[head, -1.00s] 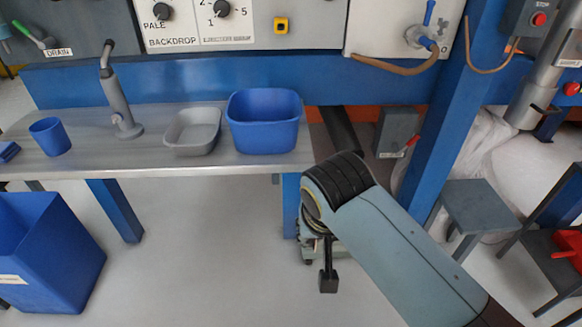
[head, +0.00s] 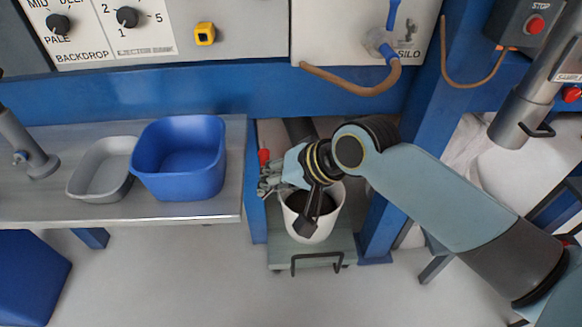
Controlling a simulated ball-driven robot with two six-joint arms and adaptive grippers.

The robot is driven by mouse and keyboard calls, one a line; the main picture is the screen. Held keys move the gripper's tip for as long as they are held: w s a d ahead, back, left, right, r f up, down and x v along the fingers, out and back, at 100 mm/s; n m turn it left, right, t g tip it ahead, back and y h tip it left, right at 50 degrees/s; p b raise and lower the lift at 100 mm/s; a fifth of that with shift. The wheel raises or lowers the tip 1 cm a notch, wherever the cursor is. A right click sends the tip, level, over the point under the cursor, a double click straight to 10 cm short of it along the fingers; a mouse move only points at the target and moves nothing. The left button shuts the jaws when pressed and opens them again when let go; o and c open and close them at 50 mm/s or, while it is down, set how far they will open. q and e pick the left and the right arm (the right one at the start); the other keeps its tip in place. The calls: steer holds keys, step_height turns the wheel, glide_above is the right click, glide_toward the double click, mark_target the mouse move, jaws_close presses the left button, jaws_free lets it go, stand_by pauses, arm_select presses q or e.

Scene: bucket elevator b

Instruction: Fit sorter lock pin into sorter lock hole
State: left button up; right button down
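My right gripper (head: 269,183) is a small grey cluster of fingers pointing left, just right of the blue post beside the bench. A small red-topped piece (head: 264,157) shows right at its fingers. I cannot tell whether it is the sorter lock pin or whether the fingers hold it, nor whether they are open or shut. I cannot make out the sorter lock hole. My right forearm and wrist hide part of the area behind the gripper. My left gripper is out of view.
A white bucket (head: 325,225) with dark contents stands on a low cart (head: 342,245) beneath my wrist. A blue tub (head: 180,185) and grey tray (head: 85,188) stand on the metal bench (head: 217,208). A blue pillar (head: 379,225) stands right of the cart.

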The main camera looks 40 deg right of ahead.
steer(key=w+a+r+t+y+p, duration=0.1)
steer(key=w+a+r+p, duration=0.1)
steer(key=r, duration=0.7)
steer(key=w+a+r+m+t+p, duration=0.1)
steer(key=w+a+r+p, duration=0.1)
steer(key=w+r+p, duration=0.2)
steer(key=w+a+r+m+t+y+p, duration=0.1)
steer(key=w+a+r+p, duration=0.2)
steer(key=r+p, duration=0.5)
step_height(320, 180, up, 8)
steer(key=shift+w+f+y, duration=0.2)
steer(key=shift+w+y, duration=0.1)
steer(key=shift+w, duration=0.1)
steer(key=shift+t, duration=0.3)
steer(key=shift+w+d, duration=0.55)
steer(key=shift+w, duration=0.25)
steer(key=shift+w+d, duration=0.5)
steer(key=shift+w, duration=0.3)
steer(key=shift+w+d, duration=0.55)
steer(key=shift+w, duration=0.25)
steer(key=shift+p, duration=0.45)
steer(key=shift+w+d+b, duration=0.35)
steer(key=shift+w+d, duration=0.3)
steer(key=shift+w, duration=0.3)
steer(key=shift+w+d+b, duration=0.3)
steer(key=shift+w+d, duration=0.35)
steer(key=shift+w, duration=0.3)
